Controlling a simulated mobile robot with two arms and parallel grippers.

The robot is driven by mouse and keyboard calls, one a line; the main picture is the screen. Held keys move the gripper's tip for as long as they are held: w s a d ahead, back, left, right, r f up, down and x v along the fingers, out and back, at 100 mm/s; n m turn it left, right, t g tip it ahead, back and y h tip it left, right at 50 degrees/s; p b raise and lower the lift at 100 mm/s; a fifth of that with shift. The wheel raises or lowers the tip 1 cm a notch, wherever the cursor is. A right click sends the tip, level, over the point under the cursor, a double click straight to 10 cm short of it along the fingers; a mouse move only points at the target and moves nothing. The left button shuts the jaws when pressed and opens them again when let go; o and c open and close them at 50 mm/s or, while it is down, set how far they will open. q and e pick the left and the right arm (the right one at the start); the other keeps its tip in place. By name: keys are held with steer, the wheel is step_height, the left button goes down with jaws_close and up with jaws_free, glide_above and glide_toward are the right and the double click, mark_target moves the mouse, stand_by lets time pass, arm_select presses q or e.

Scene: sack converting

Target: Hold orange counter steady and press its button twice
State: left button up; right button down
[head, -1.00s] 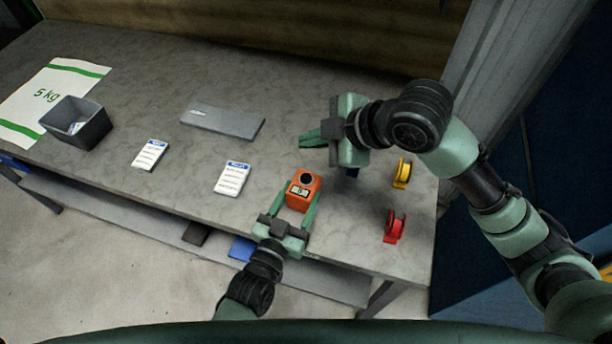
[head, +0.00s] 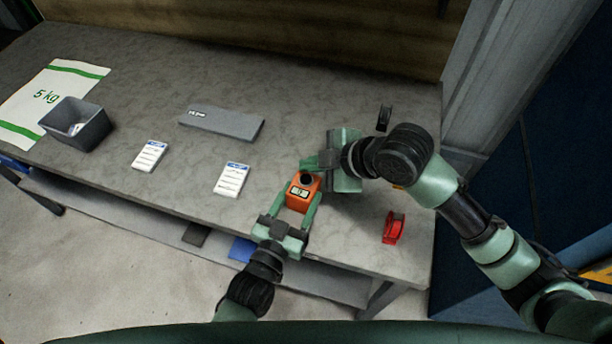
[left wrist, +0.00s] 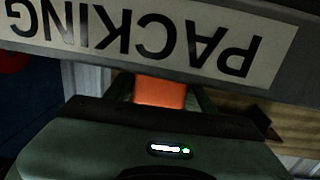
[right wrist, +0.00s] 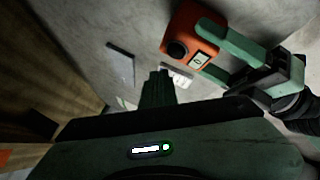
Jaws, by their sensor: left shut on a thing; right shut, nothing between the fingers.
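The orange counter (head: 302,195) stands on the grey bench near its front edge, with a dark round button (head: 306,180) on top and a small display on its front. My left gripper (head: 296,210) is shut on the counter, one finger on each side; the orange body also shows between the fingers in the left wrist view (left wrist: 160,92). My right gripper (head: 308,163) is shut and empty, its fingertips just behind and above the button. In the right wrist view its closed fingers (right wrist: 158,86) point down beside the counter (right wrist: 190,42), apart from it.
A red tape roll (head: 394,228) stands right of the counter. White label packs (head: 231,180) and a grey flat box (head: 222,123) lie to the left. A grey bin (head: 77,125) and a 5 kg sack (head: 45,88) are at the far left.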

mark_target(310, 180)
steer(key=shift+f, duration=0.7)
stand_by(1.6)
steer(key=shift+f, duration=0.4)
steer(key=shift+f, duration=0.6)
stand_by(0.7)
steer(key=shift+r, duration=1)
steer(key=shift+r, duration=0.1)
steer(key=shift+r, duration=2.45)
stand_by(0.4)
